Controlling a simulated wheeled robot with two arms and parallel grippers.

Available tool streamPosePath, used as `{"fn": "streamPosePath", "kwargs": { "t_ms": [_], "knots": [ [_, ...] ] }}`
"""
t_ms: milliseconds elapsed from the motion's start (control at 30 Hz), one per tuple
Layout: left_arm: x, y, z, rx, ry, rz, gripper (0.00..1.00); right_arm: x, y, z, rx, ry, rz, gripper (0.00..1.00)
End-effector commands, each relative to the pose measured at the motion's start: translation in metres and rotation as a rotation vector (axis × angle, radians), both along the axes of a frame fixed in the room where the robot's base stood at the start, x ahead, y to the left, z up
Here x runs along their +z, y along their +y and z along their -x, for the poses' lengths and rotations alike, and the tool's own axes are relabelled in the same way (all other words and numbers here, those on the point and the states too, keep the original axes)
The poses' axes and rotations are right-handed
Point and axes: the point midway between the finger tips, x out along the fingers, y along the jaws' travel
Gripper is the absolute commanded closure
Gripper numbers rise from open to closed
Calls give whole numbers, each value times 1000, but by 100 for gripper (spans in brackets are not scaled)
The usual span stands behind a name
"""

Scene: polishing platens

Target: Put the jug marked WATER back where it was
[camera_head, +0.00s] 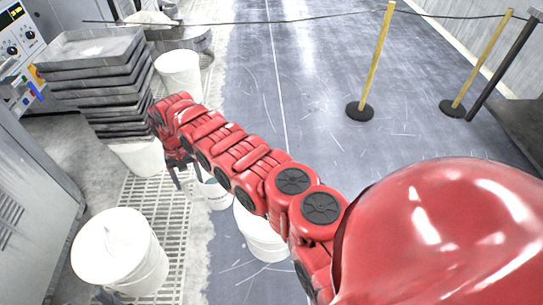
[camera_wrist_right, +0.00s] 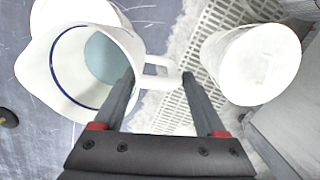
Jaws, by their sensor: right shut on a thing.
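The white jug (camera_head: 216,196) stands out below my right forearm in the head view, with faint lettering on its side too small to read. In the right wrist view the jug (camera_wrist_right: 60,75) is seen from above, with a blue line inside its rim and pale bluish liquid. My right gripper (camera_wrist_right: 160,84) is shut on the jug's handle. In the head view the right gripper (camera_head: 177,180) is dark, partly hidden by my arm, and points down beside the jug. Whether the jug touches the floor is unclear. My left gripper is not in view.
A pale floor grating (camera_head: 160,215) runs along the left. Stacked grey trays (camera_head: 90,65) stand behind it. Yellow barrier posts (camera_head: 377,55) stand right; the middle floor is clear.

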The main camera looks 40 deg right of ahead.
Motion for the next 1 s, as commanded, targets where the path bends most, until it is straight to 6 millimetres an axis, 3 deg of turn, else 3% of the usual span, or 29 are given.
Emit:
{"fn": "streamPosePath", "kwargs": {
  "t_ms": [600,767,1000],
  "knots": [
    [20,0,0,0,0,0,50,-33,-20,25,-105,-8,-3,100],
    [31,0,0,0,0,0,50,-54,-38,51,-159,-5,0,100],
    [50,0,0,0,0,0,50,-84,-74,108,-227,-5,2,100]
  ]
}}
